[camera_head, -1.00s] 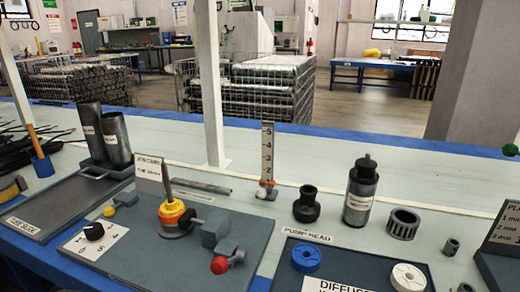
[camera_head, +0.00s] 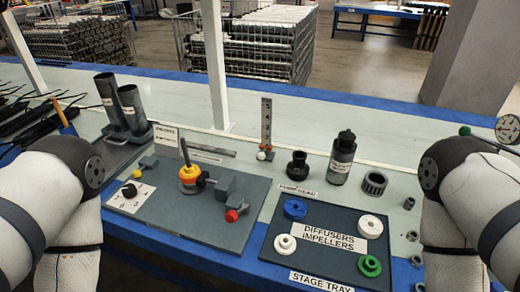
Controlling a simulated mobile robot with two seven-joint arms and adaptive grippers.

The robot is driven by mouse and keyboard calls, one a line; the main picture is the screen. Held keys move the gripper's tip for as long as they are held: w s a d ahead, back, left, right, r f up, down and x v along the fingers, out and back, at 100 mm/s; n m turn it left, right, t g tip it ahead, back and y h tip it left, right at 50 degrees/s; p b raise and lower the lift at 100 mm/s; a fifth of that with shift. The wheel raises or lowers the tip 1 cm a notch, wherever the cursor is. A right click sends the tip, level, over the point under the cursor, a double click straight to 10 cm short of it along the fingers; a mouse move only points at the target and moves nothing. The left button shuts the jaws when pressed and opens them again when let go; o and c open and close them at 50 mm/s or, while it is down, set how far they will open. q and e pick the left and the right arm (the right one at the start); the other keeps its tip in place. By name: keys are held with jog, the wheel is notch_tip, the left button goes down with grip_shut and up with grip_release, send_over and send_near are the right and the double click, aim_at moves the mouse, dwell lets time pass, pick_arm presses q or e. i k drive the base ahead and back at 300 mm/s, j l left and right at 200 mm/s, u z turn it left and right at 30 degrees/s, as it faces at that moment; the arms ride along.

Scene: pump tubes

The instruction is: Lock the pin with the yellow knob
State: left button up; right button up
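A small yellow knob (camera_head: 148,162) sits at the back left of the grey fixture board (camera_head: 200,226). A clamp fixture with a yellow and orange collar (camera_head: 188,177) stands in the middle of the board, with a dark rod rising from it. A grey block (camera_head: 222,187) is beside it, and a red knob (camera_head: 231,215) is in front. A black dial knob (camera_head: 129,190) sits on a white marked plate at the left. I cannot tell which part is the pin. Both my arms show at the sides, but neither gripper is in view.
A stage tray (camera_head: 335,272) with blue, white and green rings lies right of the board. A ruler stand (camera_head: 266,125), a black fitting (camera_head: 297,164) and a dark bottle (camera_head: 342,158) stand behind. Two dark tubes (camera_head: 131,110) stand at the back left.

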aim_at(136, 174)
jog(key=u, duration=1.05)
